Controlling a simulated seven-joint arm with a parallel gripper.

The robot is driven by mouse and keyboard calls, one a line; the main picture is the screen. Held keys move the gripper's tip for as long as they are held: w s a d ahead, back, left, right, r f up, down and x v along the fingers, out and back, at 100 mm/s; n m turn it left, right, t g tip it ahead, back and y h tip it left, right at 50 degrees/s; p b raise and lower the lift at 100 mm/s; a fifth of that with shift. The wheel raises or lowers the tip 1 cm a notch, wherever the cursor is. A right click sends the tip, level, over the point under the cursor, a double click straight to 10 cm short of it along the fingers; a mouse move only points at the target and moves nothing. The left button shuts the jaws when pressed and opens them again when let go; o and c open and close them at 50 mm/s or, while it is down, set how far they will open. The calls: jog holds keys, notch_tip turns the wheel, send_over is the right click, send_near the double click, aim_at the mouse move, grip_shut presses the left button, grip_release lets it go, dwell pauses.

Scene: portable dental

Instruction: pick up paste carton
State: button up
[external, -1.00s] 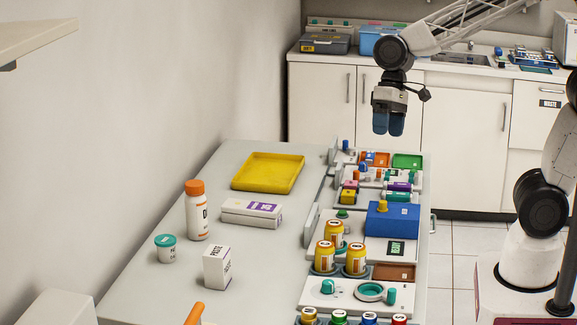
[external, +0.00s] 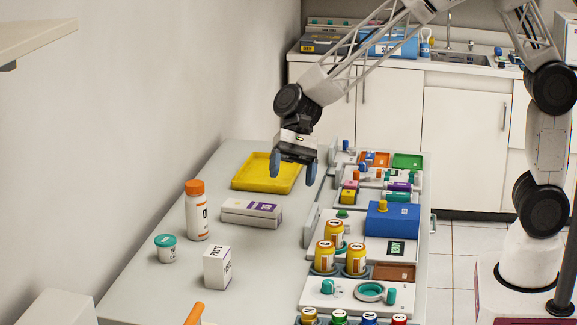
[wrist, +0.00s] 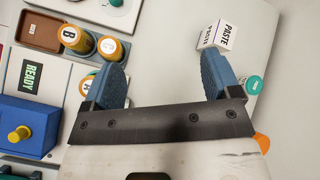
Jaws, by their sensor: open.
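The paste carton (external: 217,268) is a small white box with dark lettering, standing upright on the grey table in the external view. In the wrist view the paste carton (wrist: 222,36) lies beyond the right fingertip, apart from it. My gripper (external: 293,172) is open and empty, with blue fingers pointing down above the table near the yellow tray. In the wrist view my gripper (wrist: 164,78) shows its two fingers spread wide, with only bare table between them.
An orange-capped bottle (external: 197,210), a teal-lidded jar (external: 166,249) and a flat white box (external: 251,213) stand near the carton. A yellow tray (external: 267,172) lies behind. Yellow bottles (external: 325,257) and a blue box (external: 391,220) crowd the right side.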

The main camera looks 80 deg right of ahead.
aim_at(213, 269)
jog(key=w+a+f+m+y, duration=0.1)
jog(key=w+a+f+m, duration=0.1)
jog(key=w+f, duration=0.2)
jog(key=w+a+f+m+t+y, duration=0.1)
jog(key=w+a+f+m, duration=0.1)
jog(key=w+f, duration=0.3)
jog(key=w+a+f+m+y, duration=0.2)
jog(key=w+a+f, duration=0.1)
jog(key=w+f, duration=0.2)
jog(key=shift+w+a+f+m, duration=0.1)
jog(key=shift+w+a+m, duration=0.1)
jog(key=shift+w+m, duration=0.2)
jog(key=shift+x, duration=1.3)
jog(key=shift+x, duration=2.6)
jog(key=shift+w, duration=0.15)
jog(key=c, duration=1)
